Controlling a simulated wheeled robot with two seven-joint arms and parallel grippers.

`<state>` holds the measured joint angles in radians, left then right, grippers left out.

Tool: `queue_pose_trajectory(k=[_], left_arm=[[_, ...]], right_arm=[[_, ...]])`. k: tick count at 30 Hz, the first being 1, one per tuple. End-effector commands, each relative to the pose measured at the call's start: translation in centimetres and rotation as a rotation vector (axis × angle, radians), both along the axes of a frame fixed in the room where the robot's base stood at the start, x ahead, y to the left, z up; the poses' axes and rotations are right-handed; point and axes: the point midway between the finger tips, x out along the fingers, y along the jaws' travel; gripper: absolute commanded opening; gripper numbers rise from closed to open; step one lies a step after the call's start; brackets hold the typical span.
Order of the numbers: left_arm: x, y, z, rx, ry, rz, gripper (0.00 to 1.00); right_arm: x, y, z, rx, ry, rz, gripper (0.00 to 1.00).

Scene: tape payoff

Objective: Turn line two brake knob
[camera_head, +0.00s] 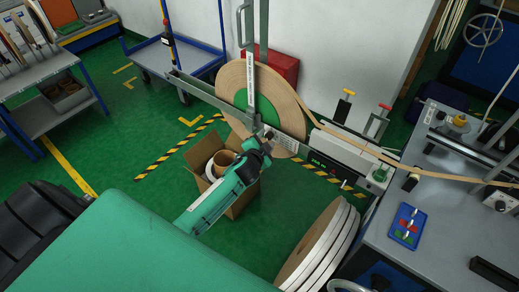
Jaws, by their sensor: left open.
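A large tan tape reel (283,97) with a green inner disc stands upright on a payoff stand, behind a grey upright arm (250,72). My left gripper (268,136) is at the front of the reel's hub, at the end of my green arm. It is open, and its fingers are small and dark here. A small dark part shows at the hub by the fingertips. I cannot tell whether this is the brake knob or whether the fingers touch it. The gripper hides part of the hub. My right gripper is not in view.
Tan tape (390,158) runs right from the reel to a grey bench (435,215) with a blue tray (407,225). A cardboard box (246,200) is below my arm. Spare reels (318,250) stand at the bottom. Striped tape marks the green floor.

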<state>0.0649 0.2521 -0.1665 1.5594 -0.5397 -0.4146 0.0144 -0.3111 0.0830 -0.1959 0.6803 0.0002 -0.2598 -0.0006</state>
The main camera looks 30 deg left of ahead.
Motion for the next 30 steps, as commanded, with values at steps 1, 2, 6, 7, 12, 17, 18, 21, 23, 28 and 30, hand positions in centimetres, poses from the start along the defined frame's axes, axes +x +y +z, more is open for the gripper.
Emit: queue_pose_trajectory(k=[1,2,6,7,12,17,18,21,23,28,30], left_arm=[[-0.7,-0.1,0.0,0.000,0.001,-0.001,0.47],[-1.0,-0.1,0.1,0.000,0.001,-0.001,0.47],[-3.5,-0.5,0.8,0.000,0.002,-0.002,0.47],[-4.1,-0.6,1.0,0.000,0.000,-0.001,0.47],[-7.5,-1.1,1.9,-0.002,0.002,-0.002,0.47],[-10.1,-1.5,2.7,-0.002,0.001,-0.001,0.47],[-10.6,-1.6,2.9,-0.002,0.001,-0.001,0.47],[-11.6,-1.7,3.2,-0.001,0.001,0.000,0.47],[-12.1,-1.8,3.3,0.000,0.001,0.000,0.47],[-12.5,-1.8,3.5,0.000,0.000,0.000,0.47],[-12.6,-1.8,3.5,0.000,0.000,0.000,0.47]], right_arm=[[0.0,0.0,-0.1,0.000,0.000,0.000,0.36],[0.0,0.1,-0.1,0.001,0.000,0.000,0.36],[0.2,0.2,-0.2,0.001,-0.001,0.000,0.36],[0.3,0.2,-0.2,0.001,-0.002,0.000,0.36],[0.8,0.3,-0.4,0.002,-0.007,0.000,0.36],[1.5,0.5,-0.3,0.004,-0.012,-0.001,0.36],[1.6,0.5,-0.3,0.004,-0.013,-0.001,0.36],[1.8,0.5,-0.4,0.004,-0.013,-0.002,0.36],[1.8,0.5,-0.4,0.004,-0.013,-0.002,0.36],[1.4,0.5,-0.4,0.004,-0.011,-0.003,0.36],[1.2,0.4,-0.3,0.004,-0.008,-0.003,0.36]])
